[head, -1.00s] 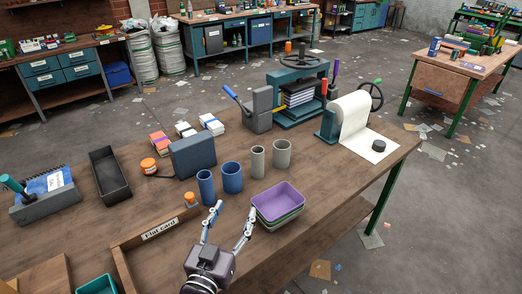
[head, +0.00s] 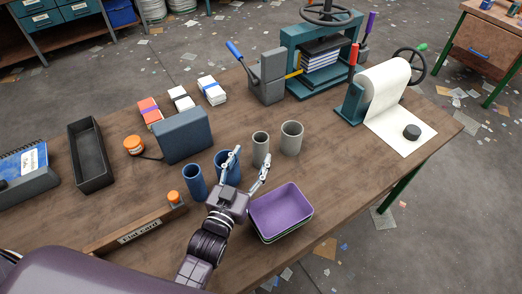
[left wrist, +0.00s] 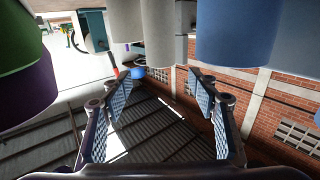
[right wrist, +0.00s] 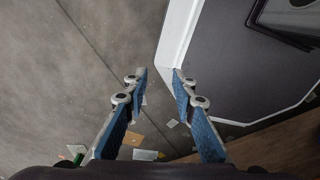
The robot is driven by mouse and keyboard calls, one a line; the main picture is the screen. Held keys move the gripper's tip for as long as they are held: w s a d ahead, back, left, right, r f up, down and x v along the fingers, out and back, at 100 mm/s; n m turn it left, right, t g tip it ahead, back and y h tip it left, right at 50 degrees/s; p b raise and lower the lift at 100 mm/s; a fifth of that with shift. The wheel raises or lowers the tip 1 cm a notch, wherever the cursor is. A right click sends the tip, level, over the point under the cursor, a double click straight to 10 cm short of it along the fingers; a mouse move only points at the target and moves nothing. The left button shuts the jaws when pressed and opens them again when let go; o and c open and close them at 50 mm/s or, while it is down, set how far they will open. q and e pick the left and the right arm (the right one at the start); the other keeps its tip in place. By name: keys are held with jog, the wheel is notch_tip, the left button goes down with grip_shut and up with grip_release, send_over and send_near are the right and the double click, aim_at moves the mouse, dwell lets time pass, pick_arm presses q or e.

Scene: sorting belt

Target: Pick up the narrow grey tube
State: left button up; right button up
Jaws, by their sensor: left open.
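The narrow grey tube (head: 260,147) stands upright on the bench, left of a wider grey tube (head: 291,138). My left gripper (head: 250,160) is open and empty, its fingers pointing toward the narrow grey tube from the near side. One fingertip overlaps the wide blue tube (head: 222,172) in the head view; I cannot tell if they touch. In the left wrist view, which looks upside down, a grey tube (left wrist: 158,30) hangs from the top edge beyond the spread fingers (left wrist: 160,80). My right gripper (right wrist: 158,78) is open and empty, above the floor.
A narrow blue tube (head: 195,183) stands left of the wide blue one. Stacked trays with a purple one (head: 281,208) on top sit right of my left gripper. A dark grey box (head: 183,135), a press (head: 290,62) and a paper roll (head: 385,90) stand farther back.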

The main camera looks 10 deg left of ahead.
aim_at(258, 146)
pick_arm(q)
jog(key=shift+w+f, duration=0.2)
jog(key=shift+f, duration=0.7)
jog(key=shift+w+r, duration=0.15)
jog(key=shift+w, duration=0.95)
jog(key=shift+w+d+r+p, duration=0.1)
jog(key=shift+w+p, duration=0.2)
jog(key=shift+w, duration=0.3)
jog(key=shift+w+d+r+p, duration=0.1)
jog(key=shift+w+p, duration=0.15)
jog(key=shift+w, duration=0.35)
jog(key=w, duration=0.3)
jog(key=shift+w+d+f, duration=0.1)
jog(key=shift+d+f, duration=0.1)
jog(key=shift+d, duration=0.05)
jog(key=shift+c, duration=1.1)
jog(key=c, duration=0.8)
pick_arm(e)
jog(key=shift+t, duration=0.4)
jog(key=w, duration=0.1)
jog(key=w+r, duration=0.1)
jog(key=w, duration=0.2)
jog(key=shift+w+d+r, duration=0.1)
jog(key=shift+w+r, duration=0.1)
jog(key=shift+r, duration=0.1)
